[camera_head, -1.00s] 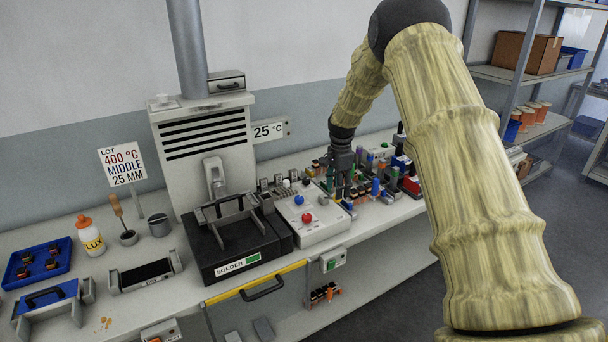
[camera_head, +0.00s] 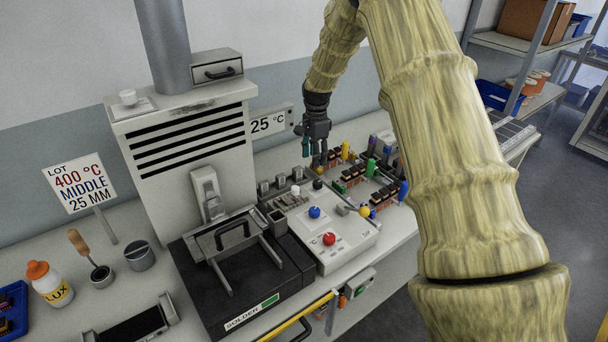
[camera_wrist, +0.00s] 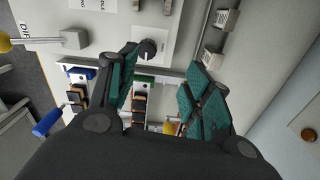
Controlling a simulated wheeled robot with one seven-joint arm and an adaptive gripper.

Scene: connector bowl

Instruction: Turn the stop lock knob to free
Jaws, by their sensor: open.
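A black round knob (camera_wrist: 148,47) sits on a white label plate in the wrist view, just ahead of my fingers and nearer the left one. What looks like the same knob (camera_head: 318,184) stands at the back right of the grey control box (camera_head: 334,258). The lettering is too small to read, so I cannot confirm that it is the stop lock knob. My gripper (camera_head: 314,152) hangs above the back of the box, fingers downward. In the wrist view my gripper (camera_wrist: 162,62) has its teal-padded fingers spread, with nothing between them.
The box also carries a blue knob (camera_head: 314,212), a red knob (camera_head: 329,239) and a yellow-ended lever (camera_head: 364,211). Racks of connectors (camera_head: 352,177) crowd the right. The black solder pot (camera_head: 240,275) stands left of the box.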

